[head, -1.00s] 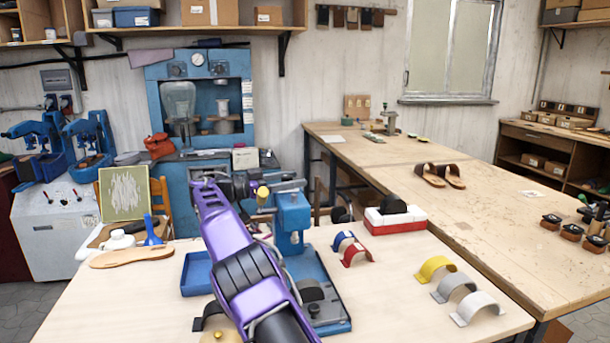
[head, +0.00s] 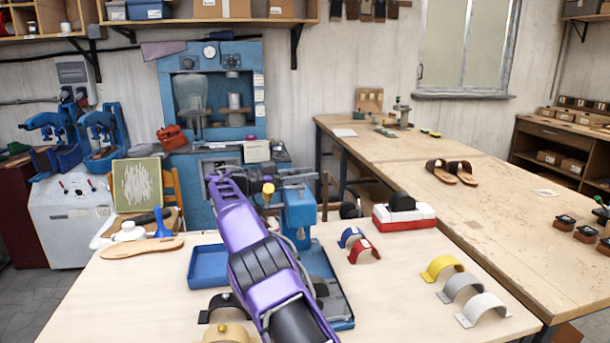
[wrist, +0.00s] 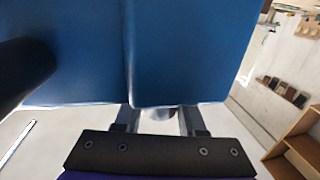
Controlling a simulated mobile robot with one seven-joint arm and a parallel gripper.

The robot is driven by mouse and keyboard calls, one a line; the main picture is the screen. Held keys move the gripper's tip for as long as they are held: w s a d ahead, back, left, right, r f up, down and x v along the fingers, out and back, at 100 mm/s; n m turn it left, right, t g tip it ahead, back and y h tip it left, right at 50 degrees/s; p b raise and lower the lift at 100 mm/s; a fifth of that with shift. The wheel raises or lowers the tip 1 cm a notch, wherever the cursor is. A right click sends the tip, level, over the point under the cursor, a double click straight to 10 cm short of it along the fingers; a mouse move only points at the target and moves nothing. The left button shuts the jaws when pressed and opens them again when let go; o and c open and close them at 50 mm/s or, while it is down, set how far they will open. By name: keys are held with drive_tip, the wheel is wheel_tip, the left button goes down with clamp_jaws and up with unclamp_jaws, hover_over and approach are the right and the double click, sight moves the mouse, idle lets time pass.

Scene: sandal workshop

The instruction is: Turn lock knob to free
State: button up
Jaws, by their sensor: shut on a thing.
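A blue bench press (head: 300,218) stands on the table, partly hidden by my purple arm. A yellow round knob (head: 268,188) shows near its top; I cannot tell whether it is the lock knob. In the wrist view, the press's blue body (wrist: 190,50) fills the upper part. My gripper (wrist: 158,120) is close below the blue body, its two fingers either side of a small grey rounded piece, perhaps the lock knob (wrist: 160,113). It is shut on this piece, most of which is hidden. The knob's turn position does not show.
A blue tray (head: 207,268) lies left of the press. Red (head: 365,252) and blue (head: 350,236) arches and a red-white box (head: 403,215) stand to the right. The front right table is partly clear.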

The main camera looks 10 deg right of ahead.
clamp_jaws()
drive_tip(key=b, duration=0.2)
drive_tip(key=t+b, duration=0.1)
drive_tip(key=b, duration=0.1)
drive_tip(key=shift+w+a+f+n, duration=0.1)
drive_tip(key=shift+f+n, duration=0.15)
drive_tip(key=shift+n, duration=0.05)
drive_tip(key=b, duration=0.3)
drive_tip(key=shift+r+n+t, duration=0.15)
drive_tip(key=shift+n+t, duration=0.15)
drive_tip(key=shift+t, duration=0.1)
drive_tip(key=shift+w+r+b, duration=0.1)
drive_tip(key=shift+r+b, duration=0.1)
drive_tip(key=shift+b, duration=0.2)
drive_tip(key=o, duration=0.7)
unclamp_jaws()
drive_tip(key=shift+o, duration=0.2)
drive_tip(key=shift+f, duration=0.1)
